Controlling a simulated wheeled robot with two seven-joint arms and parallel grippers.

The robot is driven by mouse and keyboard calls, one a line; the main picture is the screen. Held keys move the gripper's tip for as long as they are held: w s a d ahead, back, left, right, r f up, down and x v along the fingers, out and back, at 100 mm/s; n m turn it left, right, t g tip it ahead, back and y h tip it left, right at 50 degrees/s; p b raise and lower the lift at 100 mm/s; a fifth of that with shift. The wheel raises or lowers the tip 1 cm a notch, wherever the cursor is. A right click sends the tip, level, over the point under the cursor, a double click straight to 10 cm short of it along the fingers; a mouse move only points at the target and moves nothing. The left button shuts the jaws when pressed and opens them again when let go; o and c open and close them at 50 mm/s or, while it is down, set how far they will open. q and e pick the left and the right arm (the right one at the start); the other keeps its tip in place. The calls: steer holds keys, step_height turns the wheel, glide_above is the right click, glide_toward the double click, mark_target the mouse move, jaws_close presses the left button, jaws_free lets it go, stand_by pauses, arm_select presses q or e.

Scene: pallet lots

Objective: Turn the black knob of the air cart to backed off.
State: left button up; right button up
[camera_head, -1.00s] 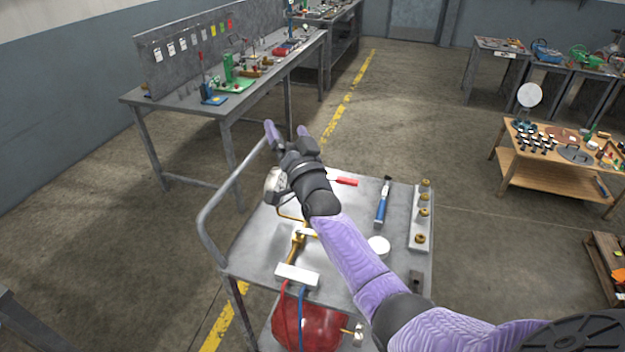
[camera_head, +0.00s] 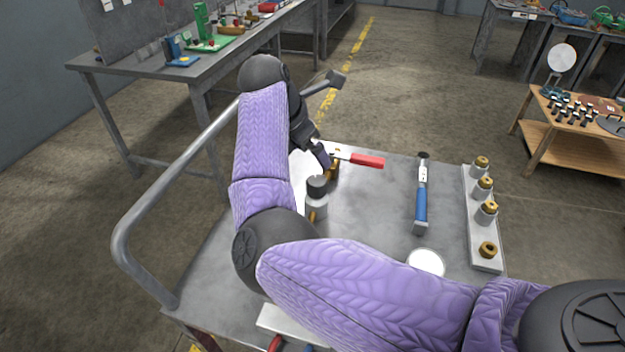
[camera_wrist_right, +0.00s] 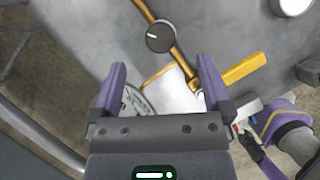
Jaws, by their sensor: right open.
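The black knob (camera_head: 317,185) stands upright on the brass line of the air cart (camera_head: 370,230), just below my right gripper (camera_head: 321,156) in the head view. In the right wrist view, the knob (camera_wrist_right: 160,36) is round with a white line on its top. It lies ahead of the open fingers of my right gripper (camera_wrist_right: 160,72), with nothing between them and no visible contact. A gauge dial (camera_wrist_right: 138,101) shows near the left finger, partly hidden. My right arm hides part of the cart's left side in the head view.
A red-handled valve (camera_head: 362,160), a blue-handled tool (camera_head: 420,205), a white disc (camera_head: 426,262) and a rail of brass fittings (camera_head: 484,222) are on the cart. The cart's tube handle (camera_head: 150,215) rises at left. A yellow lever (camera_wrist_right: 243,69) lies by the right finger.

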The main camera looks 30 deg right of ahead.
mark_target(317, 179)
steer(key=shift+y, duration=0.4)
steer(key=b+x, duration=0.1)
steer(key=x, duration=0.5)
steer(key=a+b+x, duration=0.1)
steer(key=x, duration=0.2)
steer(key=shift+f+b, duration=0.3)
steer(key=shift+f, duration=0.1)
steer(key=shift+d+f, duration=0.15)
steer(key=shift+f, duration=0.15)
arm_select(q)
steer(key=shift+g, duration=0.3)
steer(key=f, duration=0.1)
steer(key=s+a+f, duration=0.1)
steer(key=s+f, duration=0.1)
steer(key=shift+s+a, duration=0.25)
